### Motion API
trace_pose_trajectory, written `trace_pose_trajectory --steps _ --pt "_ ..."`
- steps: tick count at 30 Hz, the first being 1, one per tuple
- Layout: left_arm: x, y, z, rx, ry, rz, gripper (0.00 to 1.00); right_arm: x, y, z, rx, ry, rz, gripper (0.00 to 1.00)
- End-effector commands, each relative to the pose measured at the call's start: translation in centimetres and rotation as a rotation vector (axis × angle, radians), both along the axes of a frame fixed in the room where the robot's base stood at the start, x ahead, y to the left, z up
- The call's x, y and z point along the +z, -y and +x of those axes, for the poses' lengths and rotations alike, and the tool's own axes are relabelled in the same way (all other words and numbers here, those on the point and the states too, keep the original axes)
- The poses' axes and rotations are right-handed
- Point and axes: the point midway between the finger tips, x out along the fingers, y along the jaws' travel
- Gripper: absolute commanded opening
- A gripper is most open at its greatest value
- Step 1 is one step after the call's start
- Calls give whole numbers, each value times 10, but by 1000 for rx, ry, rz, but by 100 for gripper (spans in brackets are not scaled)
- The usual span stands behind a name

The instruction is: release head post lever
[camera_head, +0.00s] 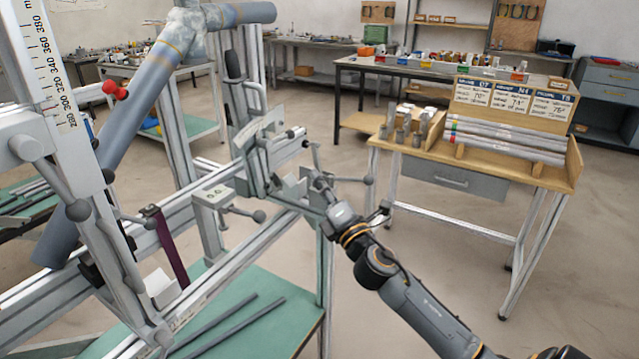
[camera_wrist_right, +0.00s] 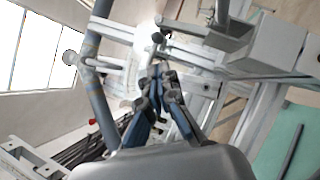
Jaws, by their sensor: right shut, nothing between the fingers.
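The metal frame jig fills the left and middle of the head view. Its post clamp (camera_head: 262,160) carries several levers with dark ball knobs, including one knob (camera_head: 259,216) at lower left and another (camera_head: 370,180) at right. I cannot tell which is the head post lever. My right gripper (camera_head: 318,184) is beside the clamp's lower right side. In the wrist view its fingers (camera_wrist_right: 160,72) are shut and empty, with a dark ball knob (camera_wrist_right: 157,37) just beyond the tips. Whether they touch it is unclear. My left gripper is not in view.
A grey tube (camera_head: 140,110) slants through the jig, with red knobs (camera_head: 115,89) near it. A green-topped table (camera_head: 265,325) with dark rods stands below. A wooden bench (camera_head: 530,178) with tubes and signs stands at right. Open floor lies between.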

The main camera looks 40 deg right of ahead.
Motion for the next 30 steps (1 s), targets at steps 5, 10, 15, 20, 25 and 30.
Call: trace_pose_trajectory --steps 5,10,15,20,25,30 --pt "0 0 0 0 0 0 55 -1 -1 -5 0 0 -1 0" --pt "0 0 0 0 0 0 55 -1 -1 -5 0 1 -1 0" --pt "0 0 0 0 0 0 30 -12 1 -3 0 -18 21 0" --pt "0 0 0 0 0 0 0 -100 16 7 -8 -166 203 0" --pt "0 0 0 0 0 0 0 -279 22 -13 -68 -434 580 0" --pt "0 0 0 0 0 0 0 -472 -5 -101 -229 -705 1011 0"
